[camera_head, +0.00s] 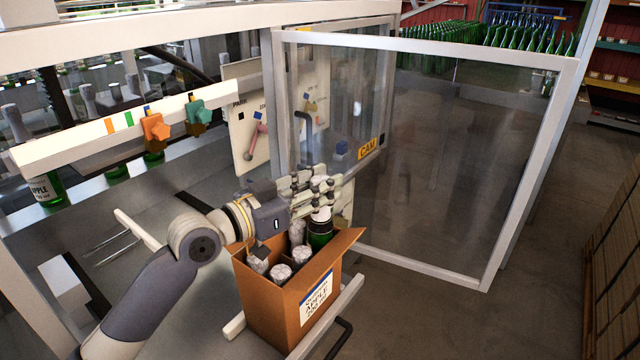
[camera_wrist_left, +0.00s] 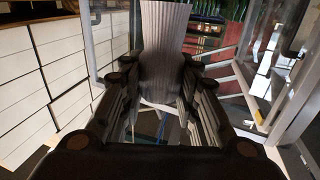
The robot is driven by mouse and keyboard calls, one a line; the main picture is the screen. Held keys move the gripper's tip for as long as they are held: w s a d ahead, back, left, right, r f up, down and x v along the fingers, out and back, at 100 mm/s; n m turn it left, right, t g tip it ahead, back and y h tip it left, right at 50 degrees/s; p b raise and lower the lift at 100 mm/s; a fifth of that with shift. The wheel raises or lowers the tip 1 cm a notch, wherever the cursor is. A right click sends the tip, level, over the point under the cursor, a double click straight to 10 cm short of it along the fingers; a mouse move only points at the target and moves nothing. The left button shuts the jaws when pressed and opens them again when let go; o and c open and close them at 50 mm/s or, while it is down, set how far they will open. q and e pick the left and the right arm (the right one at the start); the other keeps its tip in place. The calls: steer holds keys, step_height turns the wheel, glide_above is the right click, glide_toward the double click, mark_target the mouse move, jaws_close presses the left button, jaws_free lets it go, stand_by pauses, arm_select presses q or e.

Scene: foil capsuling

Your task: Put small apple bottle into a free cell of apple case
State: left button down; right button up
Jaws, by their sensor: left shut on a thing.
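The apple case (camera_head: 268,308) is an open brown cardboard box with a white label reading APPLE. Several bottles with pale foil tops (camera_head: 281,273) stand inside it. My left gripper (camera_head: 318,190) is over the far right part of the case, shut on the small apple bottle (camera_head: 320,232), a dark green bottle with a pale top. The bottle looks upright, its lower part at or inside the case opening; the case wall hides its base. In the left wrist view, the pale ribbed foil top (camera_wrist_left: 166,45) is between the fingers (camera_wrist_left: 160,95). My right gripper is not in view.
A metal rail with orange and green knobs (camera_head: 155,128) is at left. The case rests on a light-coloured support (camera_head: 335,315). Many green bottles (camera_head: 490,35) stand far back.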

arm_select(q)
steer(key=shift+f+b, duration=1.5)
steer(key=shift+f, duration=0.3)
steer(key=c, duration=1.1)
jaws_free()
steer(key=shift+f, duration=0.15)
step_height(320, 180, up, 10)
steer(key=shift+r, duration=0.2)
